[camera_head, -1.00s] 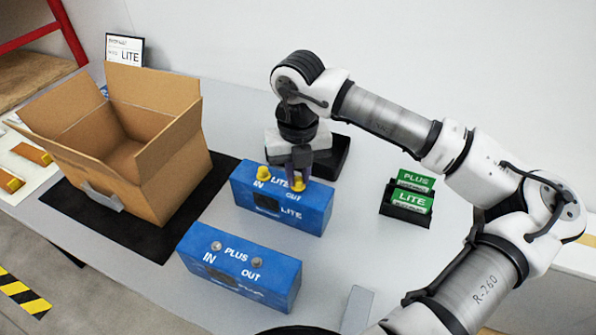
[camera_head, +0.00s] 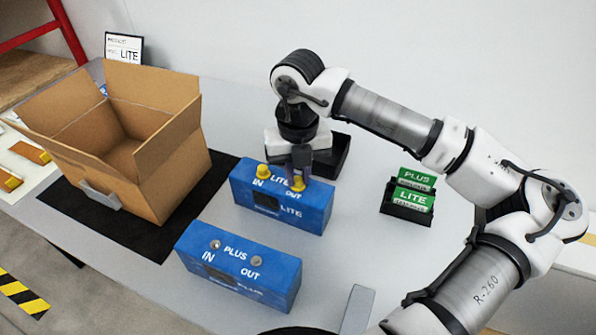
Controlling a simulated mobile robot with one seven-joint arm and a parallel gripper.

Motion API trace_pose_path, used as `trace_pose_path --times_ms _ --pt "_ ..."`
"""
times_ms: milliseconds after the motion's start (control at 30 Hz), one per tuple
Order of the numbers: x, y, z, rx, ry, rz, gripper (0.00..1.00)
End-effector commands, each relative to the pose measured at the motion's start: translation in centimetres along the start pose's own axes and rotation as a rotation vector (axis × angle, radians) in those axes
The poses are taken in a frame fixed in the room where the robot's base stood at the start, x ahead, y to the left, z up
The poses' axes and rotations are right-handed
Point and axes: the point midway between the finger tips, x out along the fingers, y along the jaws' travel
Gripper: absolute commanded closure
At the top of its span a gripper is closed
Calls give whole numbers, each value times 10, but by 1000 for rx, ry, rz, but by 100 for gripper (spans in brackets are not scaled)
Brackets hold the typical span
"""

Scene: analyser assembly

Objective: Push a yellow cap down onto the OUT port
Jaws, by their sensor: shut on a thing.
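The blue LITE analyser (camera_head: 282,207) stands on the table with its IN and OUT ports on top. One yellow cap (camera_head: 263,172) sits on its IN port. A second yellow cap (camera_head: 298,185) is at the OUT port, with my gripper (camera_head: 300,168) directly above it and shut on it. The fingers hide part of this cap, so I cannot tell how far down it sits. The blue PLUS analyser (camera_head: 238,267) stands in front, with bare metal ports at IN and OUT.
An open cardboard box (camera_head: 128,150) stands on a black mat (camera_head: 152,243) at left. A black tray (camera_head: 330,160) lies behind my gripper. A black holder (camera_head: 405,213) with green PLUS and LITE cards stands at right. A sign reading LITE (camera_head: 124,48) is at the back.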

Motion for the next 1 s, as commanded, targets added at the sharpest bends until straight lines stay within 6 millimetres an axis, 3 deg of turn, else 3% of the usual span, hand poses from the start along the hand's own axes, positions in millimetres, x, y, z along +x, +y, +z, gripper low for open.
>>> trace_pose_path --times_ms 33,200,567,1000 --pt "0 0 0 0 0 0 79" --pt "0 0 0 0 0 0 58" --pt "-3 0 0 0 0 0 58" --pt "-33 0 0 0 -1 -1 58"
